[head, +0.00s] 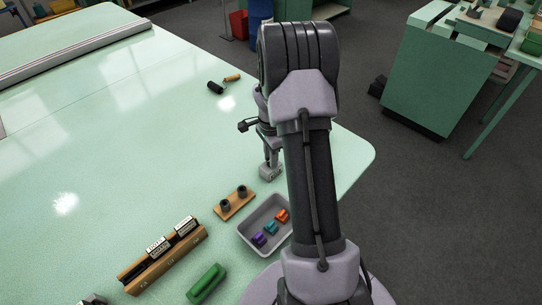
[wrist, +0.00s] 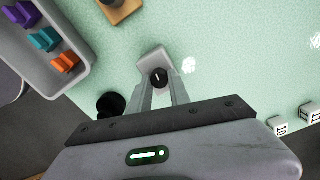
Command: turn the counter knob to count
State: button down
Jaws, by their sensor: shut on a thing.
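The counter is a small light grey box (wrist: 153,57) on the pale green table, with a round black knob (wrist: 158,78) bearing a white mark. In the wrist view my gripper (wrist: 160,84) reaches down over it, one finger on each side of the knob, closed on it. In the head view my gripper (head: 267,158) is at the counter box (head: 270,173), near the table's right side; the knob is hidden there. I cannot read any count on the counter.
A grey tray (head: 245,239) with purple, teal and orange pieces lies close by. A wooden block (head: 229,208) with two dark cylinders is left of the counter. A wooden rack (head: 150,277) with white cards and a green block (head: 206,284) lie nearer. The table beyond is mostly clear.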

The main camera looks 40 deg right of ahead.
jog(key=n+p, duration=0.1)
jog(key=n, duration=0.3)
jog(key=shift+r+n, duration=0.1)
jog(key=shift+n, duration=0.2)
jog(key=n+p, duration=0.1)
jog(key=n, duration=0.4)
jog(key=shift+p, duration=0.3)
jog(key=n+p, duration=0.1)
jog(key=n, duration=0.4)
jog(key=n+p, duration=0.1)
jog(key=n, duration=0.3)
jog(key=shift+w+a+n+p, duration=0.1)
jog(key=shift+n+p, duration=0.25)
jog(key=shift+n, duration=0.05)
jog(key=c, duration=1.2)
grip_release()
